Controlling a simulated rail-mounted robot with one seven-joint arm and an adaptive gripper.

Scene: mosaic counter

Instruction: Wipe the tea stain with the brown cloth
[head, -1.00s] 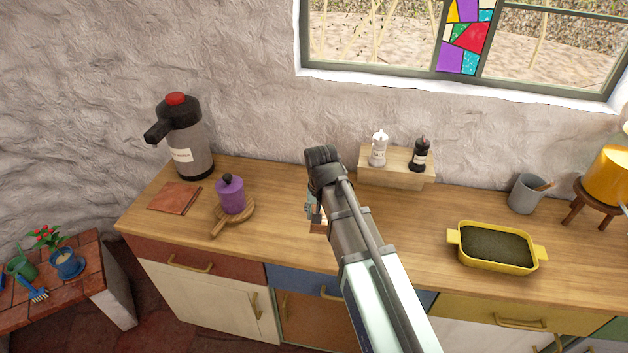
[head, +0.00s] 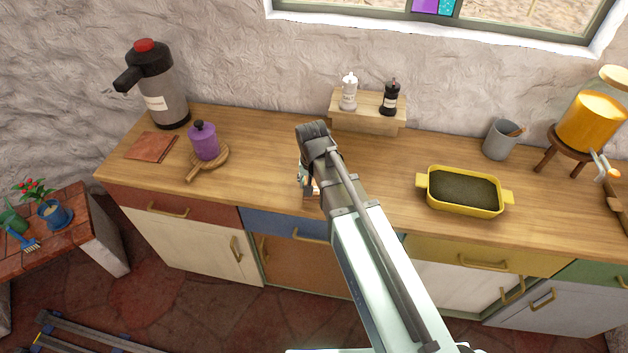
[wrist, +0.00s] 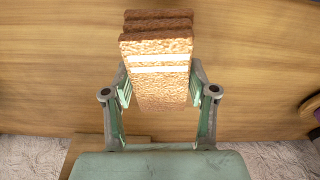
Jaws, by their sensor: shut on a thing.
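The brown cloth (wrist: 158,75) is a folded, rough stack with two white stripes, upright between my fingers in the wrist view. My gripper (wrist: 160,100) is shut on it. In the head view my arm hides most of my gripper (head: 305,178) and the cloth, over the middle of the counter, in front of the spice stand. I cannot tell whether the cloth touches the wood. No tea stain shows in either view; the wood under the arm is hidden.
On the wooden counter (head: 262,150) are a flask (head: 168,95), a reddish-brown square (head: 152,146), and a purple jar (head: 204,142) on a round board to the left. The spice stand (head: 368,122) is behind; a yellow dish (head: 462,207), grey cup (head: 500,140) and drink dispenser (head: 590,122) are right.

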